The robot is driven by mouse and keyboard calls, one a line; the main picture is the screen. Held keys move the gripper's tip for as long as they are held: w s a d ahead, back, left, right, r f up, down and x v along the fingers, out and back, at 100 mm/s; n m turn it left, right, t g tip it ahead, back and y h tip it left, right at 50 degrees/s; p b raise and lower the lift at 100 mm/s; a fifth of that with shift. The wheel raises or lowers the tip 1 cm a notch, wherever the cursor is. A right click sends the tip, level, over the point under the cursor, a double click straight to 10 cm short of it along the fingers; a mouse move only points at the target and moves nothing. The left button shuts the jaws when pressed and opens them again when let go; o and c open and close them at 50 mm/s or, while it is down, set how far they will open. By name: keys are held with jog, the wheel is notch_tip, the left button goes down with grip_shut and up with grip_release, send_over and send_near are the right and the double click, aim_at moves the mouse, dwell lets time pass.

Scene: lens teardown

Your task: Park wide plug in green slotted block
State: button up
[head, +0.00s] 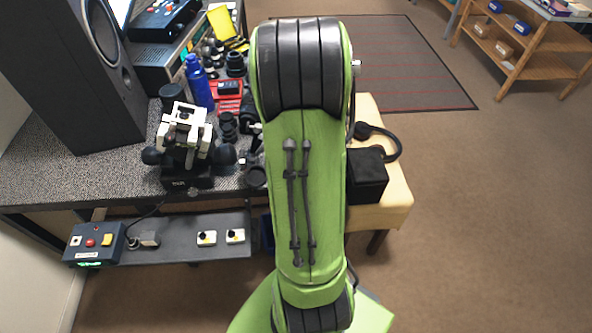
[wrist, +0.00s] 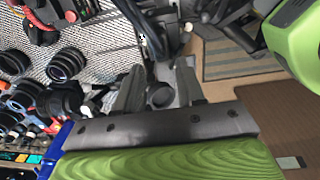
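My gripper (wrist: 160,82) shows in the wrist view with its two dark fingers apart. A dark round piece (wrist: 160,95) appears between the fingers; I cannot tell its depth or what it is, and no grip on it shows. In the head view my green arm hides the gripper and the middle of the bench. I cannot make out the wide plug or the green slotted block in either view.
The speckled bench (head: 110,172) holds a speaker (head: 85,75), a black stand with white parts (head: 185,135), a blue bottle (head: 198,85) and a red tray (head: 228,97). Several black lens parts (wrist: 66,64) lie close left of the gripper.

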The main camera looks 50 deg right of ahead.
notch_tip(320, 180, down, 9)
jog(key=shift+f+b, duration=0.15)
jog(key=shift+b, duration=0.85)
grip_shut()
jog(key=shift+c, duration=1.8)
grip_release()
grip_shut()
jog(key=shift+r+p, duration=0.7)
jog(key=shift+r, duration=0.25)
